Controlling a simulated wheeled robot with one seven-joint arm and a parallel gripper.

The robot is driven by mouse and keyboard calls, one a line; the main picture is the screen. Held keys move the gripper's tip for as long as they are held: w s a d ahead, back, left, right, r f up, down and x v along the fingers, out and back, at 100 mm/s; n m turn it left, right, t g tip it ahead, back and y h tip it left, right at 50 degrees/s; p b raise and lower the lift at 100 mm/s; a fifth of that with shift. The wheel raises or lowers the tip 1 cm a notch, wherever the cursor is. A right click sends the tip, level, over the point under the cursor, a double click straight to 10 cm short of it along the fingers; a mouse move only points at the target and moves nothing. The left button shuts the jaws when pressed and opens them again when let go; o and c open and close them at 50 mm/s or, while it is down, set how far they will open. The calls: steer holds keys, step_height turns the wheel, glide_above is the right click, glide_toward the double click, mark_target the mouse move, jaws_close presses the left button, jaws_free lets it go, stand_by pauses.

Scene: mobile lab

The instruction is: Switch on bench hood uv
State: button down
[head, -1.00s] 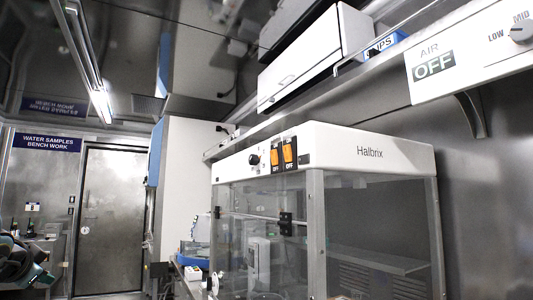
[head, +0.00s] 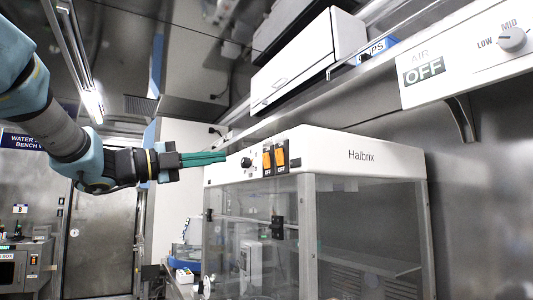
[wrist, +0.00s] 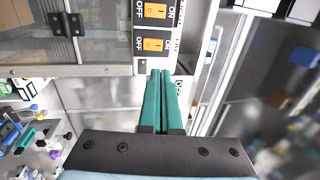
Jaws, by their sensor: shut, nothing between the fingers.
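The bench hood (head: 370,152) is a white-topped, clear-walled cabinet marked Halbrix. Two orange rocker switches, one left (head: 267,160) and one right (head: 281,157), sit on its front panel beside a black knob (head: 246,162). Both switches also show in the wrist view, one nearer (wrist: 153,44) and one farther (wrist: 153,12), with ON and OFF labels. I cannot read which is the UV switch. My gripper (head: 224,156) has its green fingers shut and empty, pointing right towards the panel. In the wrist view the fingertips (wrist: 161,72) lie just below the nearer switch in the picture; contact cannot be told.
A white wall cabinet (head: 308,62) and a shelf edge run above the hood. An air control panel (head: 465,52) reading OFF is at the upper right. Small bench items (head: 185,275) stand left of the hood.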

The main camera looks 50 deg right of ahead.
mark_target(277, 151)
steer(key=p+x, duration=0.6)
steer(key=x, duration=0.7)
steer(key=shift+w+d+r, duration=0.1)
steer(key=shift+d+p, duration=0.35)
steer(key=shift+d, duration=0.05)
steer(key=shift+s+d, duration=0.1)
steer(key=shift+s, duration=0.1)
